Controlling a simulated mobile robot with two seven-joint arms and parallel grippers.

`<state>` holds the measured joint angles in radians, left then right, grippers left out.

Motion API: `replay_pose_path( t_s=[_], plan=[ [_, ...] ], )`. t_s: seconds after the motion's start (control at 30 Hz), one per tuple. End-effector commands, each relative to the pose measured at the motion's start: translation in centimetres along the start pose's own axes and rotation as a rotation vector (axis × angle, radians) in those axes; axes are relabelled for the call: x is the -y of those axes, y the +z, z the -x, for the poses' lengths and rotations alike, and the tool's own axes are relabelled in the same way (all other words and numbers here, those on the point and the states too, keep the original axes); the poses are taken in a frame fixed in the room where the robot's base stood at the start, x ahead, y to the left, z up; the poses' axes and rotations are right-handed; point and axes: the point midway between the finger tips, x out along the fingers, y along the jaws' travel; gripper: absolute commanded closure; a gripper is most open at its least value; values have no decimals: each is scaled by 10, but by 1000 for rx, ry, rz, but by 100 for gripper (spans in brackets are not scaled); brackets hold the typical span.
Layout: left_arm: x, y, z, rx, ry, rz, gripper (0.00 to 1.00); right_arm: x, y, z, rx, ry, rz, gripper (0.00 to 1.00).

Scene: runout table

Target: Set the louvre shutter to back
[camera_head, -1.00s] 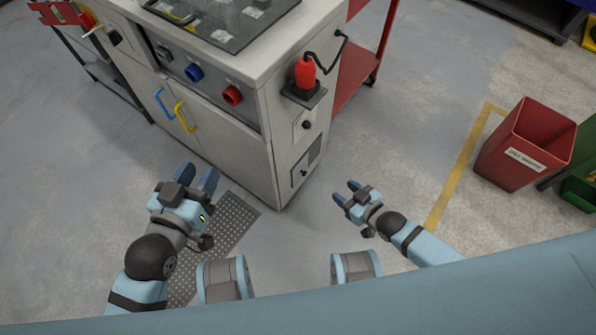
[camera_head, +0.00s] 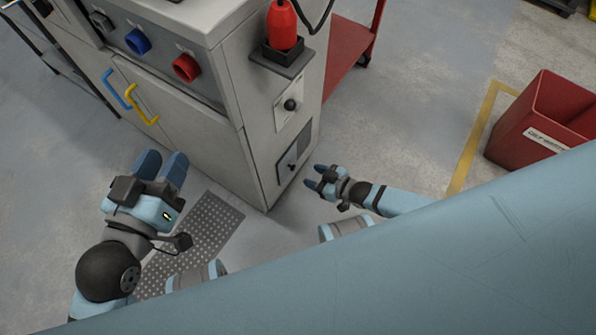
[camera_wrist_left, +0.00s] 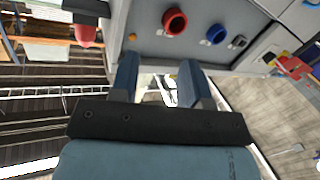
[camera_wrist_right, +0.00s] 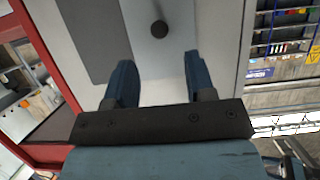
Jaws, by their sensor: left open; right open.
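The louvre shutter seems to be the lower plate (camera_head: 287,163) on the cabinet's right side, with a dark grey area and a small dark knob. In the right wrist view a dark round knob (camera_wrist_right: 159,29) stands on a pale plate beside a dark grey panel (camera_wrist_right: 88,38). My right gripper (camera_head: 312,176) is open and empty, just right of the lower plate in the head view. Its fingers point toward the knob, apart from it. My left gripper (camera_head: 162,162) is open and empty, in front of the cabinet doors. The slats cannot be made out.
The grey cabinet (camera_head: 190,105) has a blue knob (camera_head: 138,41), a red knob (camera_head: 186,68) and blue and yellow handles. Above the plate are another black knob (camera_head: 290,104) and a red bottle-like thing (camera_head: 284,25) on a bracket. A red bin (camera_head: 540,125) stands right.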

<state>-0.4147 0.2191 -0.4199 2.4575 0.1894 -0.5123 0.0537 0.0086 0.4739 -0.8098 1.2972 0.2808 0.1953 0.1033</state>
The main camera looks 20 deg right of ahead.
Motion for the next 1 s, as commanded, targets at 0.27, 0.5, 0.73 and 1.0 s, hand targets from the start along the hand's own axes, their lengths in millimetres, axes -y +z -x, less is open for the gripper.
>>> replay_pose_path(
  t_s=[0.27,0.5,0.73,1.0],
  plan=[
    [11,10,-6,-16,4,-91,57,0,3,-52,0,0,-1,50],
    [14,5,-8,-44,2,-138,57,0,1,-67,1,1,-1,50],
    [14,3,-8,-48,3,-141,57,0,0,-67,1,1,-1,50],
    [14,3,-8,-48,3,-141,57,0,0,-67,1,1,0,100]
  ],
)
